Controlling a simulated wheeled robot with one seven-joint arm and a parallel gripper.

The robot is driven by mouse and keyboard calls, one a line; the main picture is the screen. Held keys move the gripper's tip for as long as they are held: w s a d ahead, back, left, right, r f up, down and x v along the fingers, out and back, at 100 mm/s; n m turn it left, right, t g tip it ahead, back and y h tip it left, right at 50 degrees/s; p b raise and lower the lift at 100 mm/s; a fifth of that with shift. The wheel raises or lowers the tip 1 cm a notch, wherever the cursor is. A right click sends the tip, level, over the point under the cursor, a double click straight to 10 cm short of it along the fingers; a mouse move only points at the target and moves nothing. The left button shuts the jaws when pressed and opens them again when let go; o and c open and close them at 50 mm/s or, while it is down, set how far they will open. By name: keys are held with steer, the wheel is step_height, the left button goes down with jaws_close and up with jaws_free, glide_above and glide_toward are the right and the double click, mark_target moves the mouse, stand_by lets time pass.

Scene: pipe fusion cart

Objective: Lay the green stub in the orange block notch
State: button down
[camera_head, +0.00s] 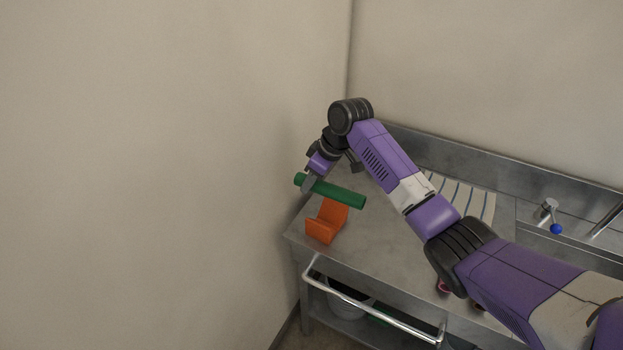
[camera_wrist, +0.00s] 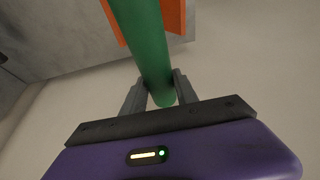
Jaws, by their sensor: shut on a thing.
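The green stub (camera_head: 340,194) is a short round bar. My gripper (camera_head: 309,184) is shut on it near its left end and holds it up, tilted slightly down to the right in the head view. The orange block (camera_head: 325,224) with its notch stands on the metal counter near the left front corner, below the stub. In the wrist view the stub (camera_wrist: 146,45) runs up and away between my fingers (camera_wrist: 157,92), with parts of the orange block (camera_wrist: 175,15) behind it. The head view does not settle whether stub and block touch; the stub appears above the notch.
The steel counter (camera_head: 375,250) has a front rail (camera_head: 370,305) and a raised back edge. A striped cloth (camera_head: 465,196) lies at the back. A sink with a blue-tipped tap (camera_head: 553,222) is at right. A wall stands close on the left. Small red items (camera_head: 443,286) are partly hidden by my arm.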

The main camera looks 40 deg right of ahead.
mark_target(321, 194)
steer(key=shift+f+b, duration=2.75)
steer(key=shift+f, duration=2.5)
steer(key=shift+f, duration=0.35)
steer(key=c, duration=0.9)
jaws_free()
steer(key=shift+o, duration=0.2)
steer(key=shift+b+v, duration=0.65)
steer(key=shift+v, duration=3.25)
